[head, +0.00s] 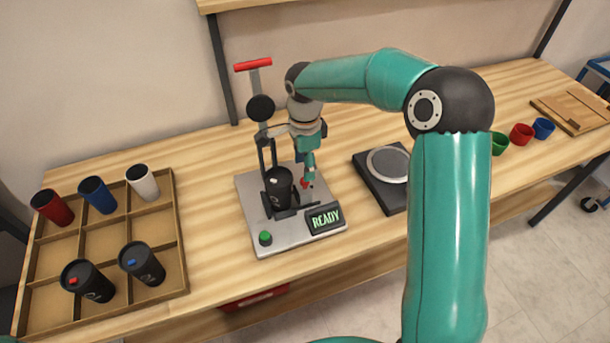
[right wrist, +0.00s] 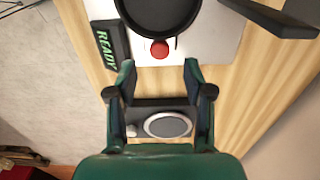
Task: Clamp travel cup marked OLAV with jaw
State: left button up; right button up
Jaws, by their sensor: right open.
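A black travel cup (head: 279,188) stands upright in the holder of the marking machine (head: 295,230), against dark jaw parts (head: 290,212). Its name cannot be read from here. A red knob (right wrist: 159,49) sits beside the cup (right wrist: 158,14) in the right wrist view. My right gripper (head: 309,175) is just right of the cup, low over the machine's plate. In the right wrist view my right gripper (right wrist: 160,68) is open and empty, with the knob just beyond and between its fingertips. My left gripper is not in view.
The machine has a red-handled lever (head: 253,65), a green button (head: 265,238) and a READY display (head: 325,219). A wooden tray (head: 180,240) with several cups stands at left. A black scale-like device (head: 370,180) is at right, with small coloured cups (head: 521,134) beyond.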

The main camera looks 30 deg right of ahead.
aim_at(303, 190)
jog(key=shift+f, duration=2.55)
grip_shut()
